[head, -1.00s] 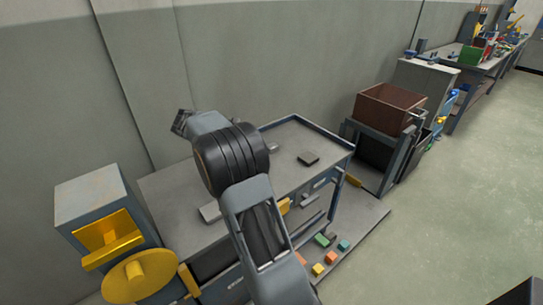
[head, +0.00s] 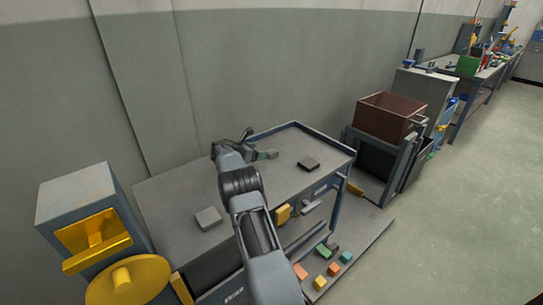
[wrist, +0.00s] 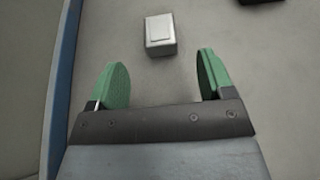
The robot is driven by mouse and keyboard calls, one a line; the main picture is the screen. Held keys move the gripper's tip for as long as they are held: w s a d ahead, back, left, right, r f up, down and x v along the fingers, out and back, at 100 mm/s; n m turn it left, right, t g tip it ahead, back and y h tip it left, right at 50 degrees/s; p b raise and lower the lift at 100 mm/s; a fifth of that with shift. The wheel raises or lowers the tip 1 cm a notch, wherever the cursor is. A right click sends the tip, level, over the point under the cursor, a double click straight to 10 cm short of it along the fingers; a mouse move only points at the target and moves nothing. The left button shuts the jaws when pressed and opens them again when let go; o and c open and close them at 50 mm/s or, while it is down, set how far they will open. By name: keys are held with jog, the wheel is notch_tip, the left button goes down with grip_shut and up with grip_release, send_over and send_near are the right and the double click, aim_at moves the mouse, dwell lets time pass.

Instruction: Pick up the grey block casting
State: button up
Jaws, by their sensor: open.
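A small light grey block (wrist: 160,35) with a raised rectangular top lies on the grey bench top, seen in the wrist view just beyond my fingertips and roughly centred between them. In the head view it does not show, apparently hidden by my gripper (head: 262,154). In the wrist view my gripper (wrist: 160,68) is open, its two green fingers apart with nothing between them. The block is not touched by either finger. A second, flat grey block (head: 208,218) lies on the bench at the front left, away from my gripper.
A dark block (head: 308,163) lies to the right on the bench; its edge shows in the wrist view (wrist: 258,1). A raised blue rim (wrist: 58,90) runs along the bench's back. A grey machine with yellow parts (head: 85,215) stands left. Coloured blocks (head: 322,270) lie on a low shelf.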

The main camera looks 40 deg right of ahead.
aim_at(272, 151)
jog(key=shift+x, duration=3.55)
jog(key=shift+a+f, duration=0.1)
jog(key=c, duration=1)
jog(key=shift+c, duration=0.4)
